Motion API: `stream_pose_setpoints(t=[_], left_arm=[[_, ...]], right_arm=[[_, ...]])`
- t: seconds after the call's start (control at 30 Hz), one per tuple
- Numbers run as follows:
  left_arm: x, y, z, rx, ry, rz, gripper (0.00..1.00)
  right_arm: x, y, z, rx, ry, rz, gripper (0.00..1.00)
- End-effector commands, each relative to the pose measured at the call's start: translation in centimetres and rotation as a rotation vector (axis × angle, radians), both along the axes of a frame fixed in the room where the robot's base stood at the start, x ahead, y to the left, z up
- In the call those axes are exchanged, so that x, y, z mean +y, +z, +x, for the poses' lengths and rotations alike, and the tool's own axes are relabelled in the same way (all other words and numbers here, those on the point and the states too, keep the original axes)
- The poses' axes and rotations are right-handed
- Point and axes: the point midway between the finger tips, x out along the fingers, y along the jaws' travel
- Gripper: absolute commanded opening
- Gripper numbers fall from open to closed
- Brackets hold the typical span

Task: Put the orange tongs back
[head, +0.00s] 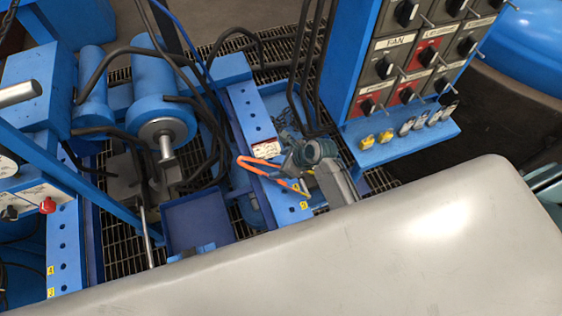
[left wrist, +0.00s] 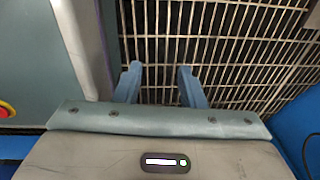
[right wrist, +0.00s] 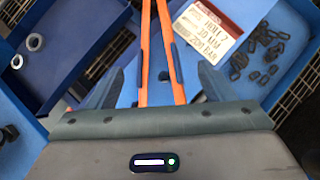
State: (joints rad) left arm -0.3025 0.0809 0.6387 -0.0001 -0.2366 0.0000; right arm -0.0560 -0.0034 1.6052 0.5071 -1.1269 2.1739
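The orange tongs (head: 262,170) show in the head view beside the blue beam with holes (head: 248,112), with two slim orange arms. In the right wrist view the tongs (right wrist: 172,60) run up between the fingers of my right gripper (right wrist: 160,72). Those fingers are wide apart, with a gap visible on each side of the tongs. In the head view my right gripper (head: 292,163) is at the tongs; its fingers are small and partly hidden there. My left gripper (left wrist: 158,72) is open and empty above the metal grating (left wrist: 215,50). It does not show in the head view.
A white and red label (right wrist: 207,30) and small black pieces (right wrist: 262,52) lie near the tongs. A blue tray (right wrist: 75,42) is at the left there. A control panel (head: 405,60) with knobs stands behind the right arm. Blue cylinders (head: 160,85) and black hoses crowd the left.

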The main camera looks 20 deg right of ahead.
Motion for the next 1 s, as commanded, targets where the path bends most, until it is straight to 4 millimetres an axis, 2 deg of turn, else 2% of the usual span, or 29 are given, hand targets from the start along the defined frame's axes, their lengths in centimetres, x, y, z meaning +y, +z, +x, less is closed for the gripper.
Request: stream_pose_setpoints(t=[0.27,0.33,0.73,1.0], left_arm=[[0.0,-0.3,0.1,-0.001,0.0,0.0,0.36],[0.0,-0.5,0.2,-0.003,0.0,0.0,0.36],[-0.1,-0.1,0.4,-0.007,-0.001,-0.001,0.36],[-0.1,-0.1,0.0,0.0,0.0,-0.001,0.36]], right_arm=[[0.0,0.7,0.1,-0.003,0.0,0.0,0.75],[-0.1,1.4,0.0,-0.004,0.001,-0.001,0.75],[-4.1,8.5,-3.7,-0.003,0.003,-0.003,0.75],[-5.2,10.7,-4.8,-0.002,0.002,0.0,0.75]])
